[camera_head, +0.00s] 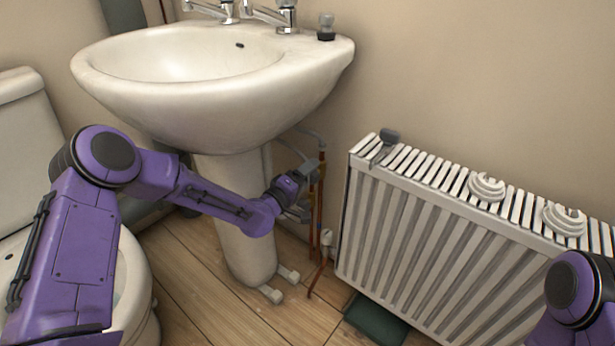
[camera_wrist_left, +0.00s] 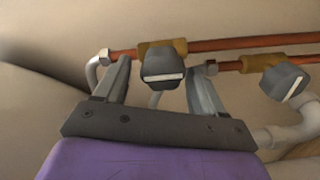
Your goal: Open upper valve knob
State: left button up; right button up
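Two dark grey valve knobs, each with a pale stripe on its face, sit on brass bodies on copper pipes in the left wrist view. One knob (camera_wrist_left: 163,66) lies between the spread fingers of my left gripper (camera_wrist_left: 158,72); it appears to be the upper one. A gap shows on each side, so no grip is visible. The other knob (camera_wrist_left: 285,81) is outside the fingers, to the right. In the head view my left gripper (camera_head: 298,196) is at the pipes beside the sink pedestal, partly hiding the valves. My right gripper is out of view.
The sink (camera_head: 190,110) overhangs the left arm, and its pedestal (camera_head: 238,240) stands just left of the gripper. A white radiator (camera_head: 400,240) is to the right, with white coils on top. A toilet (camera_head: 135,290) is at the left. Some wooden floor (camera_head: 190,265) is clear.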

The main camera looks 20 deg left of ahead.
pick_arm(q)
jog(key=shift+d, duration=0.15)
jog(key=shift+s, duration=0.1)
jog(key=p+v, duration=0.3)
jog(key=v, duration=0.7)
jog(key=shift+s+f, duration=0.1)
